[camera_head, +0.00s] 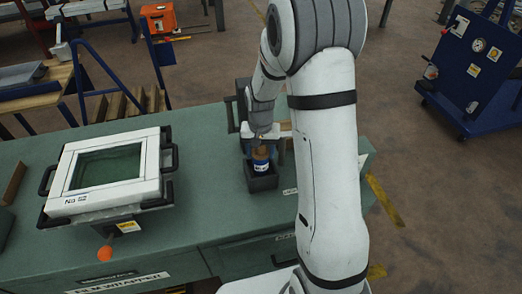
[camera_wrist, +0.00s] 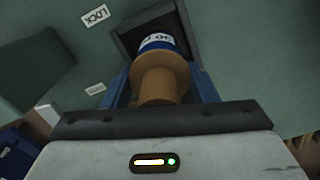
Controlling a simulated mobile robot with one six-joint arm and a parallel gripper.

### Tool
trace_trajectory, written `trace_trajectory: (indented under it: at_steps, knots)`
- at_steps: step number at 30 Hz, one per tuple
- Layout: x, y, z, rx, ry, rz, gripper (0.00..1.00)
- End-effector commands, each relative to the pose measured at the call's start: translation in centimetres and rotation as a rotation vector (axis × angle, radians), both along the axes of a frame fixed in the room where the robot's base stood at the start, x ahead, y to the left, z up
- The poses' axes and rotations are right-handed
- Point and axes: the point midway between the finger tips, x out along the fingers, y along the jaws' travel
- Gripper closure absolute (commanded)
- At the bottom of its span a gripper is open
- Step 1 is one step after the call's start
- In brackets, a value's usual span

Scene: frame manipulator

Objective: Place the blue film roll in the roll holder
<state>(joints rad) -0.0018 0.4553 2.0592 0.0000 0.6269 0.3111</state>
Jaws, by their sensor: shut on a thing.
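The film roll (camera_head: 261,163) has a blue body with a white label and a brown core sticking up from its top. It stands upright at a dark square holder (camera_head: 262,184) on the green bench, with its lower part inside the holder's walls. In the wrist view the roll's brown core (camera_wrist: 160,78) points toward the camera, and the holder (camera_wrist: 127,40) surrounds the far end. My gripper (camera_head: 263,146) is shut on the roll, with blue fingers on either side of it. The roll's bottom is hidden, so I cannot tell whether it touches the holder floor.
A white frame with a window (camera_head: 108,170) and black handles stands on the bench (camera_head: 215,200) at left, with an orange knob (camera_head: 104,253) in front. A dark block (camera_head: 243,100) stands behind the holder. A LOCK label (camera_wrist: 95,16) lies beside the holder. Bench between frame and holder is clear.

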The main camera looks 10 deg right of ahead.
Motion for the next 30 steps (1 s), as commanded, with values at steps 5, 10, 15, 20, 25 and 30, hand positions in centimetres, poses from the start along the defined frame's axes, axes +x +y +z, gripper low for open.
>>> trace_trajectory:
  at_steps: [5, 10, 15, 20, 25, 30]
  knots:
    - [0.0, 0.0, -0.2, 0.0, -0.001, -0.001, 0.78]
    - [0.0, -0.1, -0.2, 0.0, 0.0, -0.001, 0.37]
    - [0.0, -0.1, -0.2, 0.0, 0.0, -0.001, 0.25]
    - [0.0, -0.1, -0.2, 0.0, 0.0, -0.002, 0.25]
    - [0.1, -0.1, 0.6, 0.0, -0.002, -0.002, 0.25]
    - [0.1, -0.1, 3.6, 0.0, -0.005, -0.002, 0.25]
